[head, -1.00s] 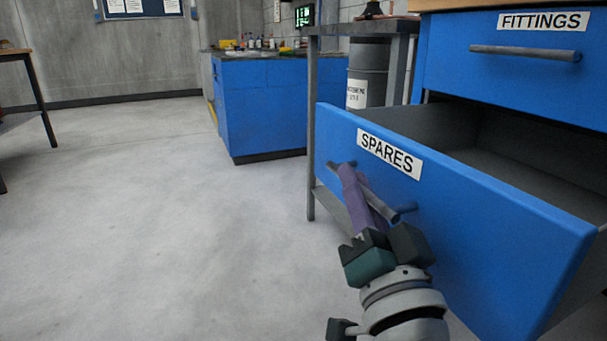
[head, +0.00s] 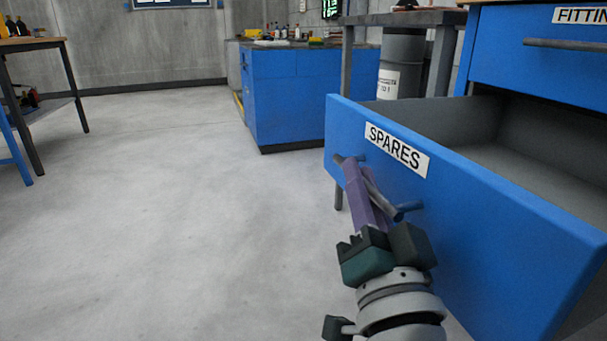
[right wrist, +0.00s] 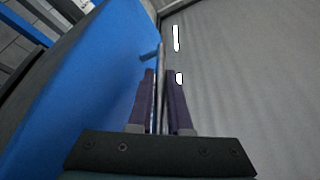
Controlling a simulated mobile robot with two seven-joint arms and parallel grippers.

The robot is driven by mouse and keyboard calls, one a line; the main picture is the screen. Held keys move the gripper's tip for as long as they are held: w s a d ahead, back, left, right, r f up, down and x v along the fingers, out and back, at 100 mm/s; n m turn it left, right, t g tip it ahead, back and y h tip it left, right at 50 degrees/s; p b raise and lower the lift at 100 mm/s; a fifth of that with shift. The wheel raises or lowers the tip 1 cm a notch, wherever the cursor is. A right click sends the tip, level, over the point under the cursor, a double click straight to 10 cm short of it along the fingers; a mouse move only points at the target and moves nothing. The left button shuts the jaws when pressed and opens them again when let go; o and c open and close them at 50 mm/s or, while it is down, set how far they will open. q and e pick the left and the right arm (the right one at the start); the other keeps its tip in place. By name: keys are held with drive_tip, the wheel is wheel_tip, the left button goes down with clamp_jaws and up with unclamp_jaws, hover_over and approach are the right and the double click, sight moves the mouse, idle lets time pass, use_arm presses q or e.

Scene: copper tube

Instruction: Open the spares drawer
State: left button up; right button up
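The spares drawer (head: 470,230) is a blue drawer with a white SPARES label (head: 397,150). It stands far out of its cabinet, and its grey inside (head: 500,165) looks empty where I see it. Its bar handle (head: 385,195) runs across the front. My right gripper (head: 358,185), with purple fingers, is at this handle. In the right wrist view the handle bar (right wrist: 160,85) runs between the two fingers of my right gripper (right wrist: 160,100), which are closed in around it. My left gripper is in neither view.
The closed fittings drawer (head: 540,65) sits above the spares drawer. A grey side table (head: 400,19) with a drum (head: 402,60) stands behind. A blue bench (head: 300,95) is farther back, and a workbench (head: 30,42) is at left. The floor between is clear.

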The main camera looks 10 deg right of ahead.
drive_tip(key=shift+o, duration=0.6)
drive_tip(key=shift+s, duration=0.1)
drive_tip(key=shift+s+f, duration=0.1)
drive_tip(key=shift+s, duration=0.15)
drive_tip(key=p+v, duration=0.1)
drive_tip(key=v, duration=0.8)
drive_tip(key=shift+p, duration=0.35)
drive_tip(key=shift+s+a, duration=0.1)
